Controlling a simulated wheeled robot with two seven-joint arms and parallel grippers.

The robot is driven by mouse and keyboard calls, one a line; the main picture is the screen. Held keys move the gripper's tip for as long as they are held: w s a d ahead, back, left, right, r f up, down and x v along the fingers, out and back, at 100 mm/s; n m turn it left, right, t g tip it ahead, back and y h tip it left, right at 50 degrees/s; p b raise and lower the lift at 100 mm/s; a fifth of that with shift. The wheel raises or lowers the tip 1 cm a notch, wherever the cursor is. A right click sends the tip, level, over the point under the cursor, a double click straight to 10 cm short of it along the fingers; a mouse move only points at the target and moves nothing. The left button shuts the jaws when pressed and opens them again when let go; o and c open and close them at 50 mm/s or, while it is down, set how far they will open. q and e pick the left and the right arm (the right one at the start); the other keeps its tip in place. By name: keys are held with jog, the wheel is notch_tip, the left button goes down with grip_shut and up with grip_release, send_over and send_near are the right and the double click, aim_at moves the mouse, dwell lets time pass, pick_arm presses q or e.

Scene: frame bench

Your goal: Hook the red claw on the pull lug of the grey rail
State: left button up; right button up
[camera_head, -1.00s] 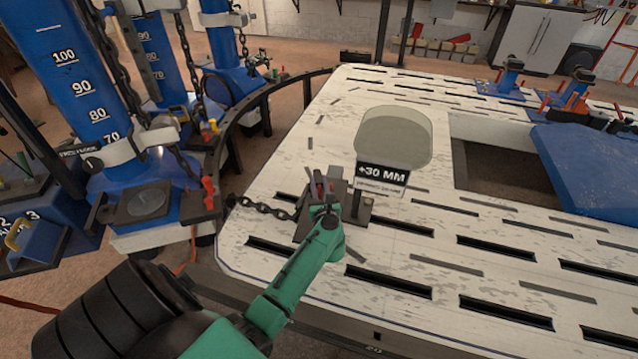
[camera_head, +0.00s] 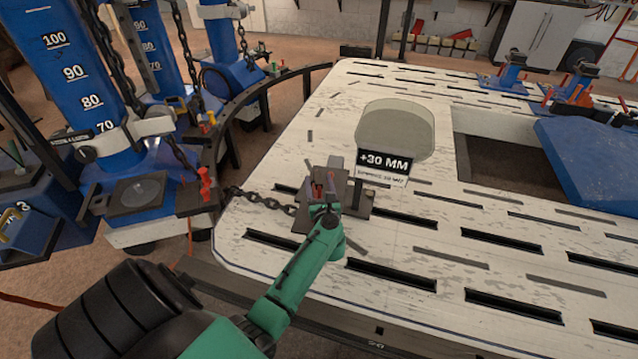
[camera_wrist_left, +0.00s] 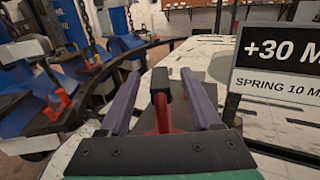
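My left gripper (camera_head: 325,188) is over a dark plate (camera_head: 357,205) on the pale slotted bench. In the left wrist view, its two purple-grey fingers (camera_wrist_left: 160,88) stand apart. A red upright piece with a dark top (camera_wrist_left: 162,115), which looks like the red claw, shows between them, with gaps visible on both sides. A dark chain (camera_head: 262,200) runs from the left to the plate beside the gripper. A small grey piece (camera_head: 335,161) shows just behind the fingers and may be part of the rail. The pull lug cannot be made out. My right gripper is out of view.
A "+30 MM" sign (camera_head: 385,163) stands close to the gripper's right. Blue towers with chains (camera_head: 75,75) and a block with red pieces (camera_head: 205,185) stand at the left. The bench (camera_head: 450,280) has a rectangular opening (camera_head: 500,160) and a blue panel (camera_head: 590,170) at the right.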

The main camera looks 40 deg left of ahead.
pick_arm(q)
jog(key=shift+f, duration=0.15)
jog(key=shift+s+d, duration=0.25)
jog(key=p+v, duration=0.1)
jog(key=v, duration=1.3)
jog(key=shift+w, duration=0.1)
